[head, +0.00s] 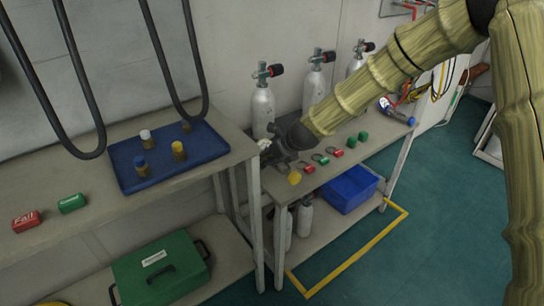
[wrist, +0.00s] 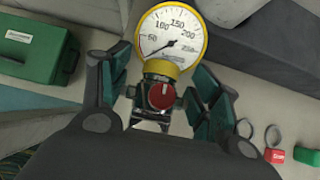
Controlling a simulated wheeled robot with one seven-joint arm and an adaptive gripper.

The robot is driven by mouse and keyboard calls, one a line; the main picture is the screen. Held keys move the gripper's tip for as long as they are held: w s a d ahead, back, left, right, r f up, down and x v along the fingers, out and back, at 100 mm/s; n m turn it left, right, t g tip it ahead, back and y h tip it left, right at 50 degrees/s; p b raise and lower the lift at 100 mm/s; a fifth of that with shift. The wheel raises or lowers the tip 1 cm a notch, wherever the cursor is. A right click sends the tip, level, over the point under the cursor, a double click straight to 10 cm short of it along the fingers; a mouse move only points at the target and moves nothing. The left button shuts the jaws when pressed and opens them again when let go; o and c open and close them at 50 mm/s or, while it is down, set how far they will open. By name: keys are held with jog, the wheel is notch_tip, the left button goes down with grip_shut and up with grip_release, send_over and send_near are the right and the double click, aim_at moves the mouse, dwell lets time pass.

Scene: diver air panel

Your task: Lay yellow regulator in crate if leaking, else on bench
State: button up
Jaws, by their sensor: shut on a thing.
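My gripper (wrist: 160,100) is shut on the yellow regulator, holding it between its two green-padded fingers. The regulator has a yellow-rimmed white gauge (wrist: 172,38) and a red knob (wrist: 162,95). The gauge needle points to the lower left, at the low end below 50. In the head view my gripper (head: 272,151) is above the left end of the right bench (head: 283,192); the regulator there is small and mostly hidden. A blue crate (head: 350,188) is on that bench's lower shelf. Whether the regulator leaks cannot be told.
Ringed red and green tags (head: 324,161) and a yellow piece (head: 294,178) lie on the right bench. Grey cylinders (head: 263,106) stand behind it. The left bench holds a blue tray (head: 120,157) with fittings. A green case (head: 160,268) is on the lower shelf.

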jog(key=shift+f, duration=2)
dwell(2.9)
jog(key=o, duration=1.6)
jog(key=shift+f, duration=0.1)
jog(key=shift+v, duration=6)
